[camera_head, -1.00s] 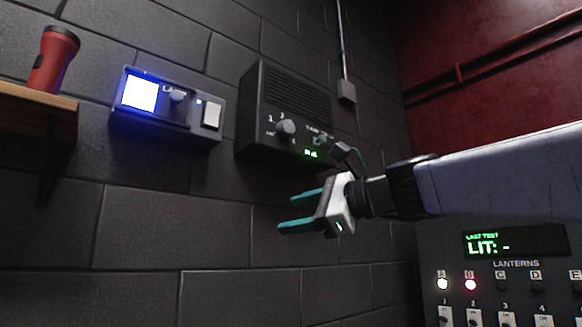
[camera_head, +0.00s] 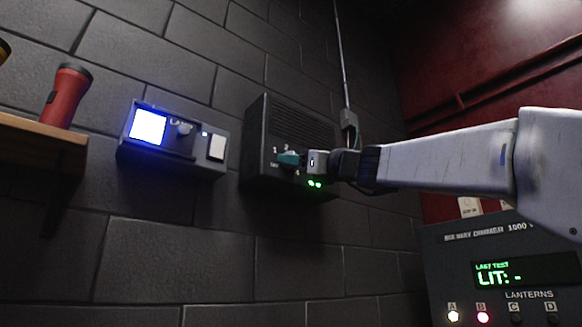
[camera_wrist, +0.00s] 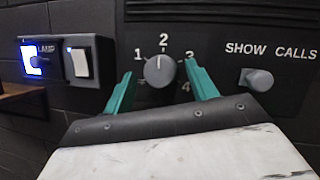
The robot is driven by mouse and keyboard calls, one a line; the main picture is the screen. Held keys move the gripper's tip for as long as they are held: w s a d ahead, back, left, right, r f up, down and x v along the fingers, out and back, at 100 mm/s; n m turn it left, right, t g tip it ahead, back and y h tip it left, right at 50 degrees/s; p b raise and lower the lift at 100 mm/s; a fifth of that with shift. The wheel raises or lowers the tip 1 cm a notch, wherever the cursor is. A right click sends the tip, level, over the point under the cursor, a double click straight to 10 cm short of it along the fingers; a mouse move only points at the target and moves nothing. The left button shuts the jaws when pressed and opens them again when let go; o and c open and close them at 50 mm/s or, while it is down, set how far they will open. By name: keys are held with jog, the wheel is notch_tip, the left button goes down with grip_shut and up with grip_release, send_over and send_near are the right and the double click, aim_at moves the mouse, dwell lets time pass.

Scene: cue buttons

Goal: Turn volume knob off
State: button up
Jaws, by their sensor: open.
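The volume knob (camera_wrist: 159,71) is a grey dial on the dark speaker box, with numbers 1 to 4 around it. Its pointer line is near the 2. My gripper (camera_wrist: 158,84) is open, with one teal finger on each side of the knob in the wrist view. I cannot tell whether the fingers touch it. In the head view my gripper (camera_head: 289,159) is at the front of the speaker box (camera_head: 262,125) and hides most of the knob. Green lights (camera_head: 314,184) glow below it.
A second knob labelled SHOW CALLS (camera_wrist: 257,79) is to the right. A lamp box (camera_head: 172,140) with a lit blue-white panel and a white switch is on the left. A red flashlight (camera_head: 66,95) stands on a wooden shelf (camera_head: 40,141). A dimmer panel (camera_head: 505,262) is at lower right.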

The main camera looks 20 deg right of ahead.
jog(key=c, duration=1)
